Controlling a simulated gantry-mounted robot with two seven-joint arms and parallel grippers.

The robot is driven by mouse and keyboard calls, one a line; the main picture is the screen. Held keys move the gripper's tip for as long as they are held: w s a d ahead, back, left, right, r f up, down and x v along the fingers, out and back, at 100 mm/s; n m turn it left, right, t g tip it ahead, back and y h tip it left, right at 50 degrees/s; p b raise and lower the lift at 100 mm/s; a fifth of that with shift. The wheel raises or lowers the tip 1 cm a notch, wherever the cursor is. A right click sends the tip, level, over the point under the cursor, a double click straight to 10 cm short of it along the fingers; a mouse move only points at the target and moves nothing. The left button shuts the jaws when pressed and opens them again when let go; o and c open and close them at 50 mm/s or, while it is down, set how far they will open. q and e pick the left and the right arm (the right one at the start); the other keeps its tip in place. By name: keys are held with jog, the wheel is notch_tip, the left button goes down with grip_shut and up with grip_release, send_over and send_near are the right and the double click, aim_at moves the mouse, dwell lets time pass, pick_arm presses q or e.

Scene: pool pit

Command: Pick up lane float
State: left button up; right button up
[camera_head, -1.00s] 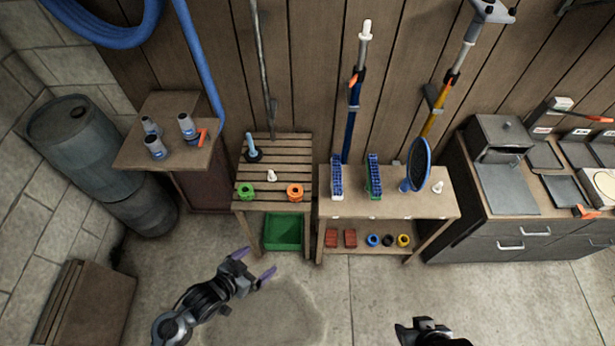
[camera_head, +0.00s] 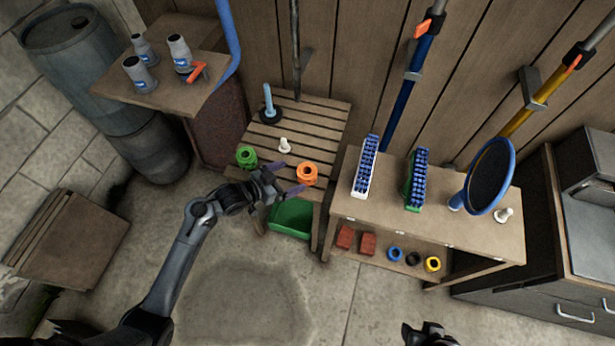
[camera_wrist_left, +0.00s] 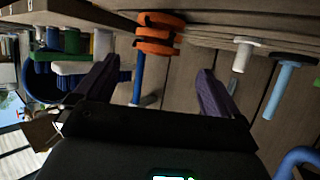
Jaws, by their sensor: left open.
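Two spool-shaped floats stand on the slatted wooden table (camera_head: 318,112): an orange one (camera_head: 307,173) at its front right and a green one (camera_head: 246,156) at its front left. I cannot tell which one the task means. My left gripper (camera_head: 288,178) is open and empty, its purple fingers at the table's front edge, close to the orange float and apart from it. In the left wrist view the orange float (camera_wrist_left: 158,35) is ahead, above the gap between the fingers (camera_wrist_left: 150,85). My right gripper (camera_head: 430,333) shows only partly at the bottom edge.
A white peg (camera_head: 285,146) and a blue-handled plunger (camera_head: 269,105) stand behind the floats. A green bin (camera_head: 290,219) sits below. To the right, a bench (camera_head: 385,209) holds brushes and a round blue net (camera_head: 488,177). The floor in front is clear.

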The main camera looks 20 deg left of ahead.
aim_at(311, 169)
pick_arm(q)
jog(key=x, duration=0.3)
jog(key=shift+w+d+f+b, duration=0.15)
jog(key=shift+w+d+b, duration=0.1)
jog(key=shift+w+b, duration=0.1)
jog(key=shift+d+b+x, duration=0.2)
jog(key=shift+b+x, duration=0.7)
jog(key=shift+x, duration=1.65)
jog(key=shift+w+d, duration=0.15)
pick_arm(e)
jog(key=x, duration=0.2)
jog(key=shift+d+f, duration=0.2)
jog(key=shift+f, duration=0.2)
pick_arm(q)
jog(key=c, duration=1)
notch_tip(311, 169, up, 9)
jog(key=p, duration=0.2)
jog(key=shift+f+p, duration=0.2)
jog(key=shift+p, duration=0.15)
jog(key=shift+c, duration=0.2)
jog(key=shift+r, duration=0.65)
pick_arm(e)
jog(key=shift+r, duration=1.55)
